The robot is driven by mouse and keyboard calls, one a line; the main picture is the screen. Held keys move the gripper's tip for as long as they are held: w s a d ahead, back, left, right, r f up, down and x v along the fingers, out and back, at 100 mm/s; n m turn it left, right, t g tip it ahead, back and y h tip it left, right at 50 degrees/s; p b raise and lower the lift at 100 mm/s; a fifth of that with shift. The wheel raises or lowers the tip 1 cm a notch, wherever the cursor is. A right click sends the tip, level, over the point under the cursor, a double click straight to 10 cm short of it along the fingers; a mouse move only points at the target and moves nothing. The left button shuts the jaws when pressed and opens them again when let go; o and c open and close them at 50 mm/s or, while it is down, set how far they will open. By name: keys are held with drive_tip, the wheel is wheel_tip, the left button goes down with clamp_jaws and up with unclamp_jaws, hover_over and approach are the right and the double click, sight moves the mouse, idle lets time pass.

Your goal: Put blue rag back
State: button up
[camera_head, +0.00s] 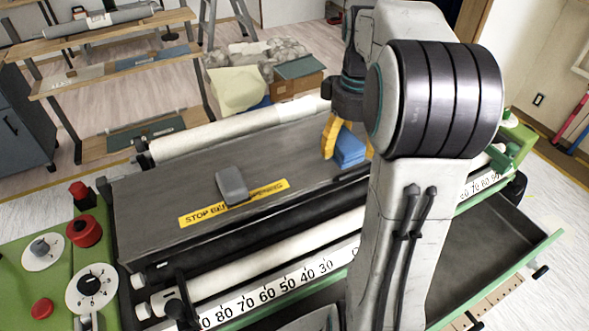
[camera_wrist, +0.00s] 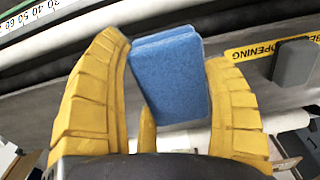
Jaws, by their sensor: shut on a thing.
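The blue rag (camera_head: 350,149) is a folded, thick blue cloth. It shows between the yellow fingers of my gripper (camera_head: 347,140) in the head view, above the right part of the machine's dark top. In the wrist view the blue rag (camera_wrist: 172,78) stands tilted between the two fingers of my gripper (camera_wrist: 165,85), which is shut on it. My arm hides part of the machine in the head view.
The wallpaper machine has a dark top (camera_head: 150,190) with a grey block (camera_head: 231,185) on it beside a yellow warning label (camera_head: 205,215). An open drawer (camera_head: 480,250) sticks out at the right front. Red knobs (camera_head: 84,231) are at the left. A cardboard box (camera_head: 297,86) stands behind.

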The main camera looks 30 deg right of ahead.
drive_tip(key=p, duration=0.1)
hover_over(299, 169)
wheel_tip(299, 169, down, 7)
drive_tip(key=shift+w+r, duration=0.1)
drive_tip(key=shift+f, duration=1.9)
drive_tip(key=shift+f, duration=0.2)
drive_tip(key=o, duration=1.2)
